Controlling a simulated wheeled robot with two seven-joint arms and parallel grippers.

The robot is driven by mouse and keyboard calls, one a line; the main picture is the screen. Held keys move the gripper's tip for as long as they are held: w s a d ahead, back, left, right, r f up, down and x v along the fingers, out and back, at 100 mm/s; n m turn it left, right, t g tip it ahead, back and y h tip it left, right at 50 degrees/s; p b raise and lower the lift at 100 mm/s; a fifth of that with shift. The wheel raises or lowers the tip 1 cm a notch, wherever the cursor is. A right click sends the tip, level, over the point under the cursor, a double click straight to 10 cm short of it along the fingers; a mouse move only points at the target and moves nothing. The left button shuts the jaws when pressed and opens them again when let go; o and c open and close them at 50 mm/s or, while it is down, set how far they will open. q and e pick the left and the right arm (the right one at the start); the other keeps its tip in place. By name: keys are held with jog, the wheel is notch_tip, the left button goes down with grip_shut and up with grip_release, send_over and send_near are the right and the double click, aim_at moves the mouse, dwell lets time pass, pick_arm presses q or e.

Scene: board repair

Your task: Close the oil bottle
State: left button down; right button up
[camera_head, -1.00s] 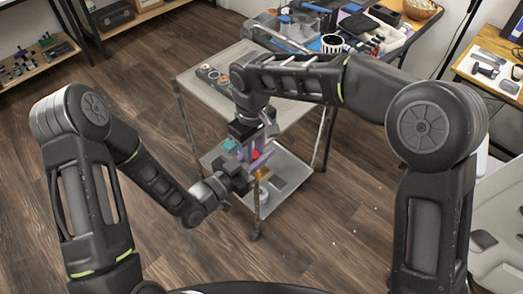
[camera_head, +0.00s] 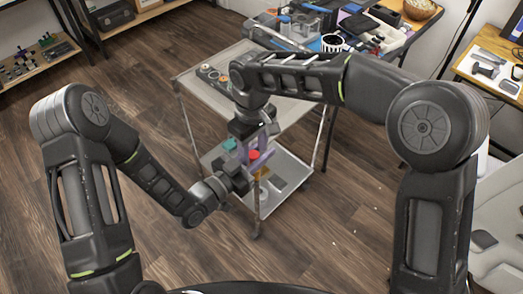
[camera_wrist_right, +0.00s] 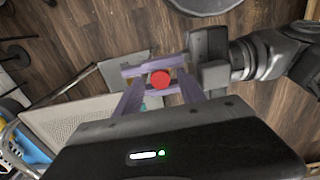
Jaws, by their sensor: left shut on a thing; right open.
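A red round cap (camera_head: 253,155) shows between my two grippers over the cart's near side. It also shows from above in the right wrist view (camera_wrist_right: 160,79). My left gripper (camera_head: 243,176) is shut on the oil bottle, whose body is mostly hidden by the jaws. An amber patch (camera_head: 262,174) just right of the jaws may be part of the bottle. My right gripper (camera_head: 257,147) points down from above, its purple fingers open on either side of the cap (camera_wrist_right: 156,82). How firmly the cap sits on the bottle cannot be seen.
A two-level cart (camera_head: 290,109) stands below the arms, with small round parts (camera_head: 210,73) on its top. A teal item (camera_head: 230,145) shows near the left gripper. A cluttered blue workbench (camera_head: 312,44) stands behind.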

notch_tip(320, 180, up, 4)
jog(key=shift+r, duration=0.1)
jog(key=shift+o, duration=0.5)
jog(key=o, duration=0.4)
jog(key=shift+o, duration=0.2)
notch_tip(320, 180, up, 7)
jog(key=shift+r, duration=0.2)
